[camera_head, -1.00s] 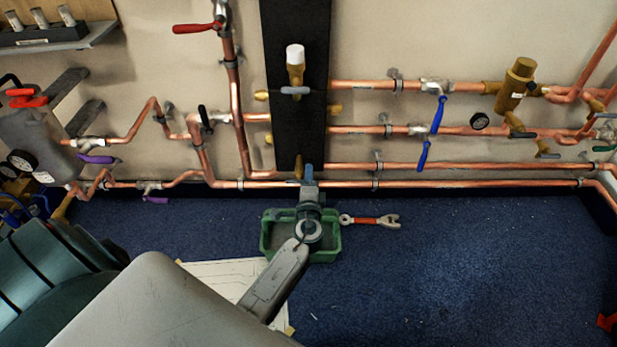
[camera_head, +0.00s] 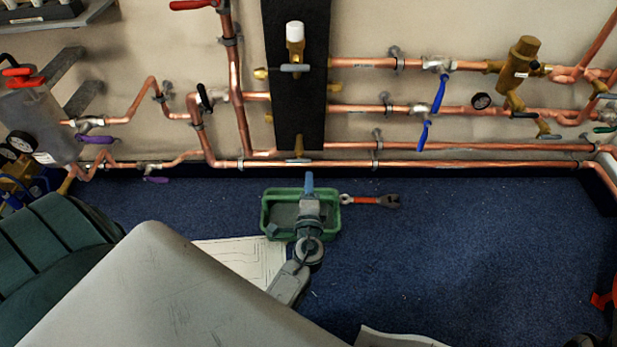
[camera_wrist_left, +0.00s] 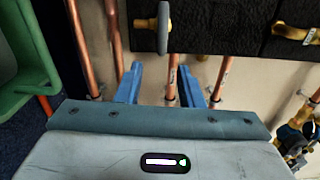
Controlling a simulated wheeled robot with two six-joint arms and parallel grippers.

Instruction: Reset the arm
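My left gripper (camera_head: 309,180) shows from above in the head view, with its blue fingers pointing toward the wall. It is over the green tray (camera_head: 266,222) on the floor, below the black panel (camera_head: 297,115). In the left wrist view, my left gripper (camera_wrist_left: 162,82) has its two blue fingers apart. I see no object held between them; copper pipes (camera_wrist_left: 170,72) show behind. Part of the green tray (camera_wrist_left: 22,85) is at the left edge of that view. My right gripper is not in view.
Copper pipes (camera_head: 450,162) with blue-handled valves (camera_head: 424,133) run along the wall. A red-handled wrench (camera_head: 368,200) lies on the blue floor (camera_head: 470,240) right of the tray. A paper sheet (camera_head: 248,258) lies left of my arm. The floor at right is mostly clear.

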